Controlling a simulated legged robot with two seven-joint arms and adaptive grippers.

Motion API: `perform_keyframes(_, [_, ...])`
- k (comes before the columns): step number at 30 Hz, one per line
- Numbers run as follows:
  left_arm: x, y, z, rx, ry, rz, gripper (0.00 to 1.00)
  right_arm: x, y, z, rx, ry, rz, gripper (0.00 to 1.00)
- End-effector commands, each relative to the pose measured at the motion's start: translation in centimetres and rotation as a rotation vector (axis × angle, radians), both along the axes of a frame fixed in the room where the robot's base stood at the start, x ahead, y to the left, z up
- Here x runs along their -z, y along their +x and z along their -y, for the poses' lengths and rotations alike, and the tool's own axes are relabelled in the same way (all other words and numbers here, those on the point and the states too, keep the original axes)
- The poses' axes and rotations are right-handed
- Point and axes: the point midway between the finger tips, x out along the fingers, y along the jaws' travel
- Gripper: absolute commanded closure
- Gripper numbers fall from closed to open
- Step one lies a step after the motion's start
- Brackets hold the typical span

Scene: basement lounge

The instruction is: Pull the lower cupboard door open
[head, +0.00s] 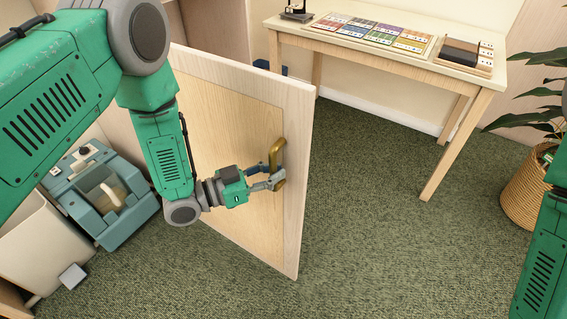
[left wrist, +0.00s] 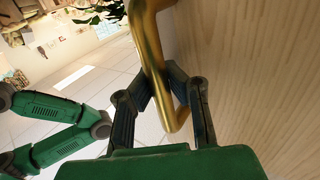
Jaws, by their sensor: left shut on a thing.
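The cupboard door (head: 240,115) is light wood with a paler frame and stands swung out over the carpet in the head view. Its brass handle (head: 278,163) is near the door's free edge. My left gripper (head: 272,177) is shut on the handle. In the left wrist view the brass handle (left wrist: 150,55) passes between the fingers of my left gripper (left wrist: 160,90), with the door's wood face (left wrist: 250,70) close on the right. Of my right arm only a green link shows at the head view's right edge; its gripper is out of view.
A blue-grey machine (head: 105,195) and a pale bin (head: 45,250) stand at the left below my arm. A wooden table (head: 390,55) with colored cards stands behind the door. A plant in a woven basket (head: 530,190) is at right. Green carpet (head: 390,250) is clear in front.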

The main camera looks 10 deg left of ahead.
Motion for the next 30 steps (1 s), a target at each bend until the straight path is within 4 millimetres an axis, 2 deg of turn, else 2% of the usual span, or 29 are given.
perform_keyframes(15, [-0.37, -0.13, -0.54, 0.006, -0.003, 0.011, 1.00, -0.13, 0.01, 0.00, 0.000, 0.000, 0.000, 0.71])
perform_keyframes(18, [-0.34, -0.15, -0.54, 0.006, -0.002, 0.010, 0.64, -0.13, 0.00, 0.00, 0.000, 0.000, 0.000, 0.71])
perform_keyframes(30, [-0.07, -0.57, -0.83, 0.010, 0.000, 0.003, 0.64, -0.18, -0.22, 0.00, 0.000, 0.000, 0.002, 0.71])
